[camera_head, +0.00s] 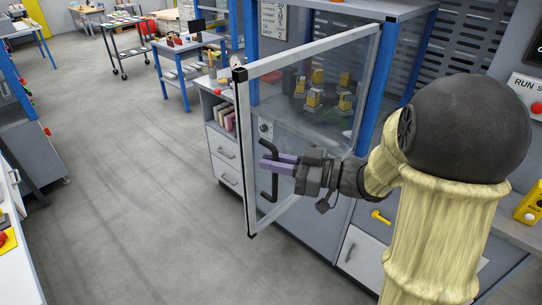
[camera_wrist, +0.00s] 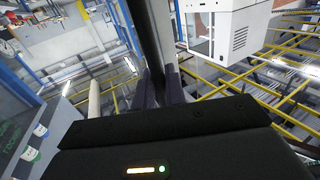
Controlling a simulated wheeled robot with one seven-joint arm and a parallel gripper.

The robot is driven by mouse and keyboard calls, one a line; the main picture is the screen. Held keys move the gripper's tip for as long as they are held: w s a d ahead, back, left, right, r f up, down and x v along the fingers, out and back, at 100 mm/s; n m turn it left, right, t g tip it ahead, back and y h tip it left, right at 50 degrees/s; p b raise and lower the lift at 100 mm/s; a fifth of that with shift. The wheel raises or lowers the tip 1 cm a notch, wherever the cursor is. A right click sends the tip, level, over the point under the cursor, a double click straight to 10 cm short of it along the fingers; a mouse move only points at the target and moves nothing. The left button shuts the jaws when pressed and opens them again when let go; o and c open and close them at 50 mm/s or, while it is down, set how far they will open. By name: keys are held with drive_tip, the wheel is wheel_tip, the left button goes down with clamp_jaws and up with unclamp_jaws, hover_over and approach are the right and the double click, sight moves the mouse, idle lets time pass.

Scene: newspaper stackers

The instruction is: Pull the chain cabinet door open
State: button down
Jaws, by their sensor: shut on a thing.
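The chain cabinet door (camera_head: 242,150) is a clear pane in a pale metal frame with black corners. It stands swung partly out from the blue-posted cabinet (camera_head: 371,95), its free edge toward the aisle. A black bar handle (camera_head: 274,183) is upright near the free edge. My gripper (camera_head: 268,162) reaches in from the right, its purple fingers shut on the handle. In the wrist view the fingers (camera_wrist: 161,88) close around a dark bar. Yellow and dark parts (camera_head: 315,94) show through the pane.
Grey drawers (camera_head: 229,150) with books above stand just left of the door. The grey floor (camera_head: 130,180) left of the door is clear. A white-topped bench (camera_head: 15,245) lies at the left edge.

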drive_tip(key=shift+s+d, duration=0.15)
drive_tip(key=shift+d, duration=0.15)
drive_tip(key=shift+r, duration=0.1)
drive_tip(key=c, duration=1.6)
unclamp_jaws()
drive_tip(key=shift+o, duration=0.2)
drive_tip(key=shift+d, duration=0.1)
drive_tip(key=b+v, duration=0.2)
drive_tip(key=v, duration=1.5)
drive_tip(key=shift+b, duration=0.4)
